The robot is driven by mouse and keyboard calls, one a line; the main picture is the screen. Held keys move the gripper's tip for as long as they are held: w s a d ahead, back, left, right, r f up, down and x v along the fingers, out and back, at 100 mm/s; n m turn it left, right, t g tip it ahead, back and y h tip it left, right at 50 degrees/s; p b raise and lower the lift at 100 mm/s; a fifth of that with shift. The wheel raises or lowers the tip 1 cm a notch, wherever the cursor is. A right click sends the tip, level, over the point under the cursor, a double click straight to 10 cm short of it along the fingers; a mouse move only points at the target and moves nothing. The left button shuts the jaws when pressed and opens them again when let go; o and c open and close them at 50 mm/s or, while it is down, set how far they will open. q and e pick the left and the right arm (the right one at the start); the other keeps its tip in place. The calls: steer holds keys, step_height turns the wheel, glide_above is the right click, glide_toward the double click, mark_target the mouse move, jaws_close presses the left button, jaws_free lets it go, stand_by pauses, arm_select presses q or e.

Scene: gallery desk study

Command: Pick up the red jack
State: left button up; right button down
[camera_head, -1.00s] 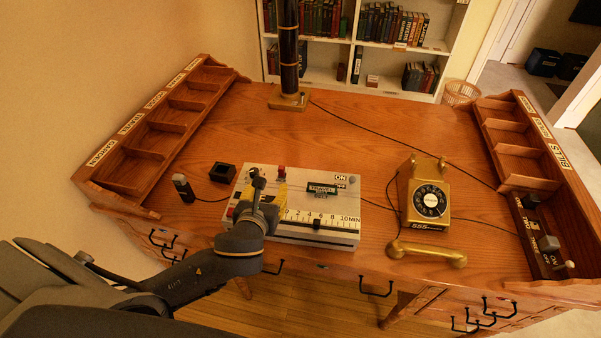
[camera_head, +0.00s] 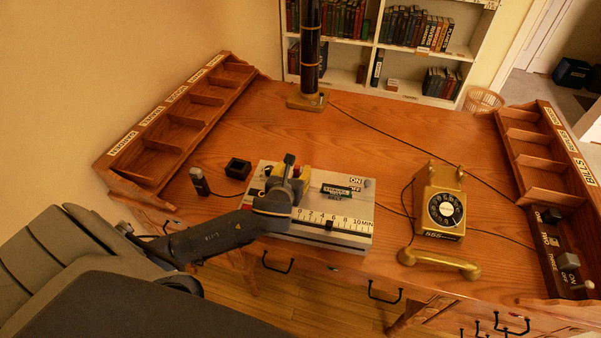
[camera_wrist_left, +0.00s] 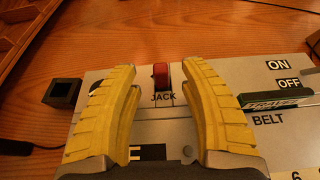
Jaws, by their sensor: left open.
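The red jack (camera_wrist_left: 160,74) is a small upright red piece at the back of the grey-white device (camera_wrist_left: 225,72), behind the printed word JACK. In the head view my gripper mostly hides it. My left gripper (camera_head: 291,178) is over the left part of the device. Its two yellow fingers are open and empty in the left wrist view (camera_wrist_left: 156,80). My right gripper is not in view.
A black square block (camera_head: 238,169) and a small dark cylinder (camera_head: 199,182) stand left of the device. A gold telephone (camera_head: 441,205) stands to its right, with its handset (camera_head: 439,263) in front. The desk (camera_head: 380,130) behind the device is mostly clear.

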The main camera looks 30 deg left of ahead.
arm_select(q)
steer(key=shift+x, duration=1.4)
steer(key=shift+o, duration=0.3)
jaws_close()
